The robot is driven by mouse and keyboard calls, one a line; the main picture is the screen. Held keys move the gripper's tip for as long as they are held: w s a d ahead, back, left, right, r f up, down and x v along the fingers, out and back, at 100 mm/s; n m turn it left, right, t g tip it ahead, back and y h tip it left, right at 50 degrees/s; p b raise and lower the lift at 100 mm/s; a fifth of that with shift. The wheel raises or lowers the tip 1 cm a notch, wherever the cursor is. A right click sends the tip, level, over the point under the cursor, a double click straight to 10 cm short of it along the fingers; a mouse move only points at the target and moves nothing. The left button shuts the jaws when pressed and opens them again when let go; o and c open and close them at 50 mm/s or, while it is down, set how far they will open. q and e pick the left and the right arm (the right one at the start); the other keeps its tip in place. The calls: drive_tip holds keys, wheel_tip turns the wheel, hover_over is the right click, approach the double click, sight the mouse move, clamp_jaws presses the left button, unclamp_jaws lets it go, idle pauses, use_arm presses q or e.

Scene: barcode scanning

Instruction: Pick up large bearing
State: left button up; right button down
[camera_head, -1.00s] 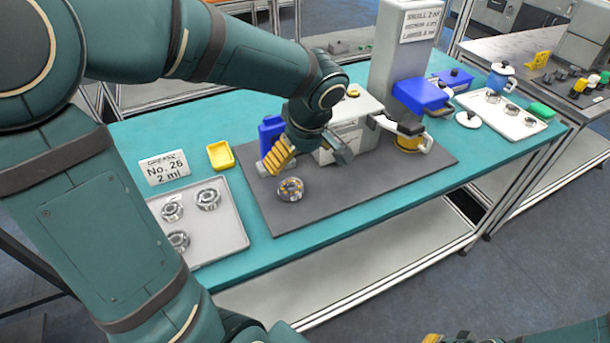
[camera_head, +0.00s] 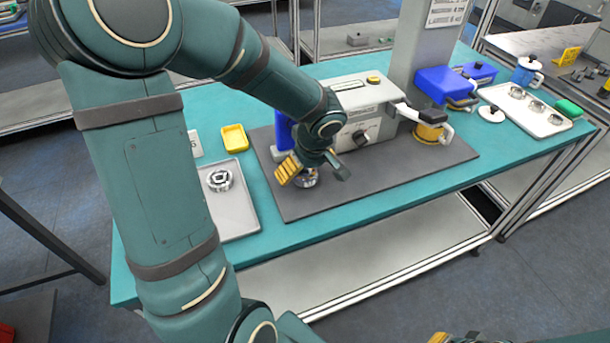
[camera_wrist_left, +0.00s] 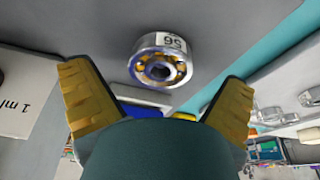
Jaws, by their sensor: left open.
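The large bearing (camera_head: 306,180) is a metal ring with orange-gold parts inside. It lies on the dark grey mat (camera_head: 400,183), partly hidden behind my left gripper (camera_head: 312,172) in the head view. In the left wrist view the bearing (camera_wrist_left: 162,62) carries a white label and sits ahead of the two spread yellow-padded fingers, midway between them and apart from both. My left gripper is open and empty, just over the bearing. Only a yellow bit of my right gripper (camera_head: 438,339) shows at the bottom edge.
A grey machine (camera_head: 362,112) stands behind the bearing. A tray (camera_head: 232,209) with a bearing is to the left, partly hidden by my arm, beside a yellow bin (camera_head: 235,138). Another tray (camera_head: 523,113) holds parts at the right. The mat's front right is clear.

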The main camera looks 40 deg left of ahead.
use_arm(q)
drive_tip(key=shift+a+f, duration=0.15)
drive_tip(key=shift+f, duration=0.5)
drive_tip(key=c, duration=1.4)
